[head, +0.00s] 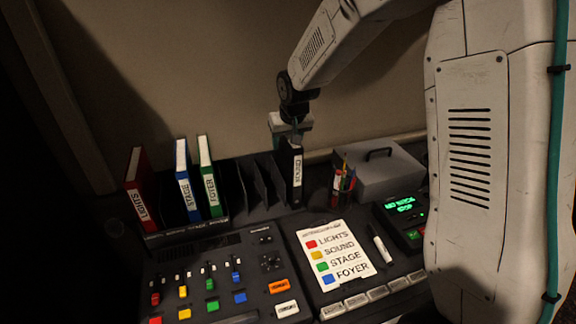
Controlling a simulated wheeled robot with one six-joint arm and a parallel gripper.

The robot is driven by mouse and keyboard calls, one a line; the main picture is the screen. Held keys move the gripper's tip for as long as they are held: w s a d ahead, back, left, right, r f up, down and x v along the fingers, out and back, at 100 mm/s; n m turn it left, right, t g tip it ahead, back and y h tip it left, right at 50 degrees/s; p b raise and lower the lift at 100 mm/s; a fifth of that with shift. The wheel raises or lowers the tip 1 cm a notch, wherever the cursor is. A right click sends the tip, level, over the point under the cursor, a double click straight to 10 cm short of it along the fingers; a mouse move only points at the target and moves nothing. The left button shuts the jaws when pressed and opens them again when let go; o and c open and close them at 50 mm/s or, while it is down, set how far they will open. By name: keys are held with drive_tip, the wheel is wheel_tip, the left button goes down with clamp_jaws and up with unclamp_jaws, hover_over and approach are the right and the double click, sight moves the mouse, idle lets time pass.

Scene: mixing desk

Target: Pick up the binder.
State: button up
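A black binder (290,178) with a white spine label stands upright at the right end of the divider rack; the label's lettering is too small to read surely. My gripper (291,136) points down directly at the binder's top edge, with the fingers at or around it. The fingertips are small and dark here, so I cannot tell whether they grip the binder. Three other binders stand to the left: a red one marked LIGHTS (139,190), a blue one marked STAGE (187,182) and a green one marked FOYER (210,178).
Empty black dividers (252,184) stand left of the black binder. A pen cup (341,189) and a grey box with a handle (380,172) stand to its right. In front are the fader console (200,275), a colour-key card (336,255) and a marker (381,246).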

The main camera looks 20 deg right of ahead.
clamp_jaws()
drive_tip(key=shift+r, duration=0.15)
